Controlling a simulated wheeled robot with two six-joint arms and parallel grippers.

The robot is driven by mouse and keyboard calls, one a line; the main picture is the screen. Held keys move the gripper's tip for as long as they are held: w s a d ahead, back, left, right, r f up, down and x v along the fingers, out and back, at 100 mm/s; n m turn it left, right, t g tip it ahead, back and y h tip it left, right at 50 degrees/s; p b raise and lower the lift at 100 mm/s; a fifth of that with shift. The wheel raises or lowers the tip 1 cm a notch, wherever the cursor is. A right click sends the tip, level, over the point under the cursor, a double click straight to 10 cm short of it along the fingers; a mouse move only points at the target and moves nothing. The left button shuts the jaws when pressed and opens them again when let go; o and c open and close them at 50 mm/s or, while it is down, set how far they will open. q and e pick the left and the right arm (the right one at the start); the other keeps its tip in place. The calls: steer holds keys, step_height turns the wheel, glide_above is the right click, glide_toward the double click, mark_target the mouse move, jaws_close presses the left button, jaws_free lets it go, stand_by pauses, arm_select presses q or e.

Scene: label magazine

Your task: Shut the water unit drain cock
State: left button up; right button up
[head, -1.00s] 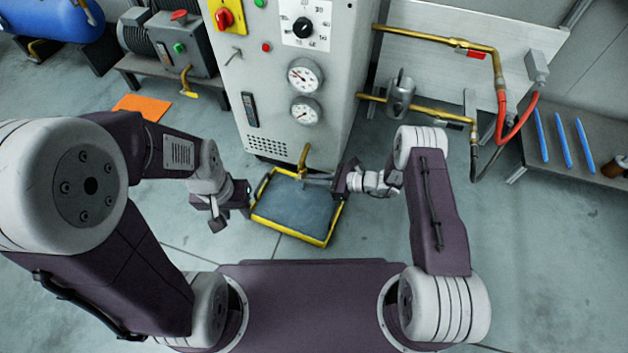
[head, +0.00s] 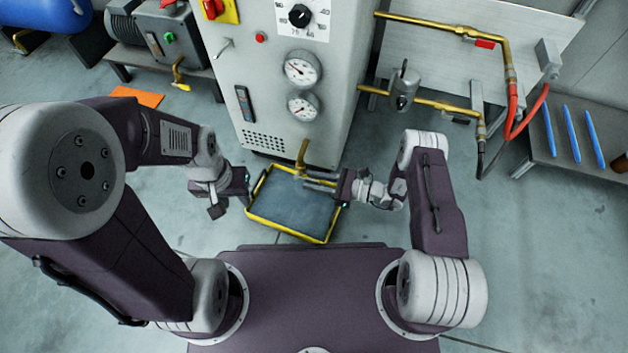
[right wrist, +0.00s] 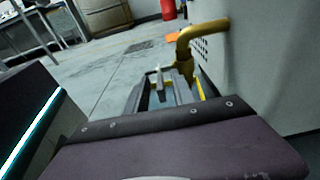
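The brass drain cock (head: 302,155) sticks out low from the front of the grey water unit (head: 275,105). In the right wrist view its bent brass pipe (right wrist: 200,32) comes out of the cabinet and turns down just beyond my fingers. My right gripper (head: 318,183) is open beside and just below the cock, fingers pointing left over the tray. In the wrist view its fingers (right wrist: 160,90) are apart, with a pale narrow part between them that I cannot identify. Contact with the cock cannot be told. My left gripper (head: 245,190) is left of the tray, its fingers unclear.
A yellow-rimmed drip tray (head: 294,236) lies on the floor under the cock. Brass pipes with a valve (head: 404,88) and a bench with blue rods (head: 570,133) are at right. An orange mat (head: 137,96) lies at left. Floor around the tray is clear.

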steer(key=shift+d+r, duration=0.15)
steer(key=shift+d, duration=0.1)
steer(key=p+v, duration=0.4)
steer(key=v, duration=0.4)
steer(key=shift+s+d+p, duration=0.2)
steer(key=shift+d+p, duration=0.1)
